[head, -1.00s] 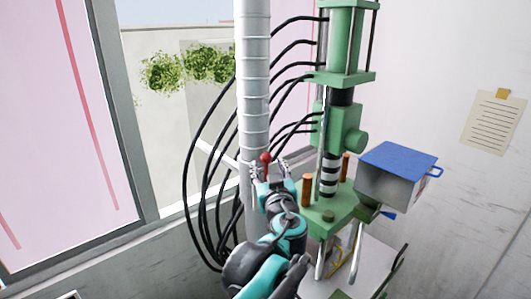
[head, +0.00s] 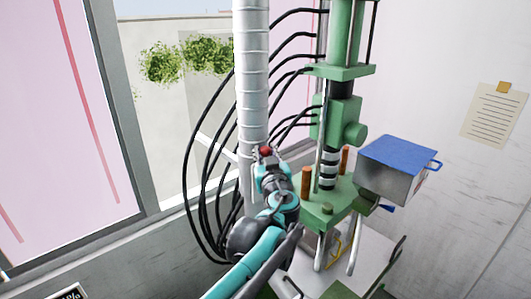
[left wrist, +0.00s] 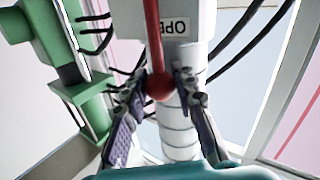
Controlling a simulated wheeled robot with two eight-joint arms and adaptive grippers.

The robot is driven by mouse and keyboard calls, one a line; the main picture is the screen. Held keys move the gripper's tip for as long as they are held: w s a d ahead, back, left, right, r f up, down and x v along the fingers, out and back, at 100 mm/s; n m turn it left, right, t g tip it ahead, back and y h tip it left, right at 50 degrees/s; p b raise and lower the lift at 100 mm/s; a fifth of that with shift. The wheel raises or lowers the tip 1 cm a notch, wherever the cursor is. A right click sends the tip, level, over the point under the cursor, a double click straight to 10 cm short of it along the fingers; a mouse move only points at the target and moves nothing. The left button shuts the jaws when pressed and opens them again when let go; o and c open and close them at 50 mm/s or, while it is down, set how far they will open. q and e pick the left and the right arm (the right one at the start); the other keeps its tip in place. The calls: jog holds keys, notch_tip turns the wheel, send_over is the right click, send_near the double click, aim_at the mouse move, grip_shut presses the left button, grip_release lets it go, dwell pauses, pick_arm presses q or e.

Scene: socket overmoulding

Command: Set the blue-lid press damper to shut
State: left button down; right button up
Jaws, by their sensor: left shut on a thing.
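The green press (head: 340,120) stands right of centre in the head view, with a grey box with a blue lid (head: 400,155) at its right side. A pale ribbed duct (head: 252,80) rises to its left. The damper lever is a red rod with a round red knob (head: 265,151); the knob also shows in the left wrist view (left wrist: 159,87). Behind the rod is a white label (left wrist: 178,27) reading "OPE", its other letters hidden. My left gripper (head: 267,158) is shut on the knob, one finger on each side (left wrist: 160,90). My right gripper is out of view.
Several black hoses (head: 205,150) loop from the press past the duct, close to my left arm. Orange posts (head: 306,184) stand on the press base. A window (head: 70,110) is at left, and a paper note (head: 495,115) hangs on the right wall.

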pick_arm(q)
jog(key=w+d+m+g, duration=0.1)
jog(key=w+d+m, duration=0.1)
jog(key=w+d+f+m+g+p, duration=0.1)
jog(key=w+d+m+g, duration=0.1)
jog(key=shift+f, duration=0.15)
dwell(0.4)
jog(key=c, duration=1.2)
grip_release()
jog(key=shift+s, duration=0.1)
jog(key=v, duration=1.2)
jog(key=shift+d, duration=0.1)
